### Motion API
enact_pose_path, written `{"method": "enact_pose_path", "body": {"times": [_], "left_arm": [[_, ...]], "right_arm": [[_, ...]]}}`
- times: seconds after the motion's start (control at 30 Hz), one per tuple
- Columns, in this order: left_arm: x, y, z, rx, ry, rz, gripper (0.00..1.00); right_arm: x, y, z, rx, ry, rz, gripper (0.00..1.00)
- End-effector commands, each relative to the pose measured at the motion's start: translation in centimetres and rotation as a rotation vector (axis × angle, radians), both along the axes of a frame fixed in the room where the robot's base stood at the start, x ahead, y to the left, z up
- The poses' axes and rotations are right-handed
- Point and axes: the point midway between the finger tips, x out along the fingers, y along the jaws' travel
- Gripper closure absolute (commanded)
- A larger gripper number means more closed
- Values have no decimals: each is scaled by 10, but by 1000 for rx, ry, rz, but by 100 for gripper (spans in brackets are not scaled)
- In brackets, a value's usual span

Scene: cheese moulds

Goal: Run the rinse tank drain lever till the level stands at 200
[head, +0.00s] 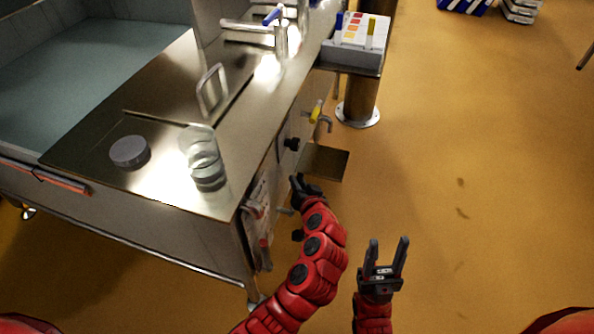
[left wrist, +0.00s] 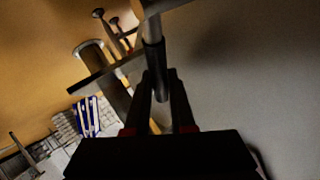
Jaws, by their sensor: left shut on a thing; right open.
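My left gripper (head: 297,184) is at the right side wall of the steel tank unit (head: 225,130), low beside the bench. In the left wrist view its fingers (left wrist: 159,78) are shut on a dark-sleeved grey rod (left wrist: 152,50), which looks like the drain lever's handle. In the head view the gripper hides this rod. A tank with blue-grey liquid (head: 80,65) lies at upper left. I cannot make out a level reading or the 200 mark. My right gripper (head: 388,250) is open and empty, over the floor to the right.
A yellow-handled tap (head: 316,112) and a black knob (head: 291,144) stick out of the side wall. A grey lid (head: 130,152) and stacked clear cups (head: 205,165) stand on the steel top.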

Motion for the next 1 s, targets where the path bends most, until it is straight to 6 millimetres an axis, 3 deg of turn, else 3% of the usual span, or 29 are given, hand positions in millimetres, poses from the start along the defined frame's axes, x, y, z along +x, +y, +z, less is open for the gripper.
{"method": "enact_pose_path", "body": {"times": [0.03,0.1,0.4,1.0], "left_arm": [[3,-2,8,9,42,0,100],[6,-3,3,29,104,-1,100],[14,-6,-21,111,355,-3,100],[16,-6,-48,194,599,-4,100]], "right_arm": [[0,0,18,0,0,0,50],[0,0,29,0,1,0,50],[0,0,64,-1,1,0,50],[0,0,83,-1,1,0,50]]}}
